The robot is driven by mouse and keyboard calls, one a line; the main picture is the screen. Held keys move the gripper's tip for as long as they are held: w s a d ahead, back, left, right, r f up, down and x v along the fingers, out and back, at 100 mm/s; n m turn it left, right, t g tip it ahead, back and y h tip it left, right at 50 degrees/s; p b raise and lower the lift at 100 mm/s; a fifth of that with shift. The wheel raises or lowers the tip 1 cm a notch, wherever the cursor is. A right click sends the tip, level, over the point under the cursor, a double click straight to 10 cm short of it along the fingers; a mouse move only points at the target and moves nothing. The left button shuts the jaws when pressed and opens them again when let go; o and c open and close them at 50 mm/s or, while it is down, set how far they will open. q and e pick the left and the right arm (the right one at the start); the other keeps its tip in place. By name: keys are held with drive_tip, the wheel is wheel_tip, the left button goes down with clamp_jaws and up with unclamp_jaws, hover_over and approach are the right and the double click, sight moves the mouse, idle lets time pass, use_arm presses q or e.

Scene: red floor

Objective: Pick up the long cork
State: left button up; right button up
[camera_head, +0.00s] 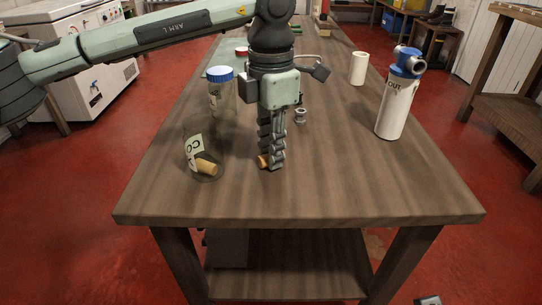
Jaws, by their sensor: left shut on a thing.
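My left gripper (271,160) points straight down at the middle of the wooden table. It is shut on a cork (263,161), a tan piece that shows at the left of its fingertips, at or just above the table top. Most of this cork is hidden by the fingers, so its length cannot be told. Another tan cork (206,166) lies tilted in or behind a clear glass jar (192,147) with a white label, left of the gripper. My right gripper is not in view.
The wooden table (330,195) is bare at its front and right. A jar with a blue lid (220,76) stands behind the glass jar. A white bottle with a blue top (395,105), a white cylinder (359,68) and a small metal spool (300,115) stand to the right.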

use_arm(q)
drive_tip(key=shift+r, duration=0.15)
wheel_tip(320, 180, up, 4)
drive_tip(key=shift+r, duration=0.1)
drive_tip(key=s+a+r, duration=0.6)
drive_tip(key=s+a, duration=0.2)
drive_tip(key=shift+s+r+b, duration=0.25)
drive_tip(key=shift+s+b, duration=0.05)
drive_tip(key=shift+b, duration=0.1)
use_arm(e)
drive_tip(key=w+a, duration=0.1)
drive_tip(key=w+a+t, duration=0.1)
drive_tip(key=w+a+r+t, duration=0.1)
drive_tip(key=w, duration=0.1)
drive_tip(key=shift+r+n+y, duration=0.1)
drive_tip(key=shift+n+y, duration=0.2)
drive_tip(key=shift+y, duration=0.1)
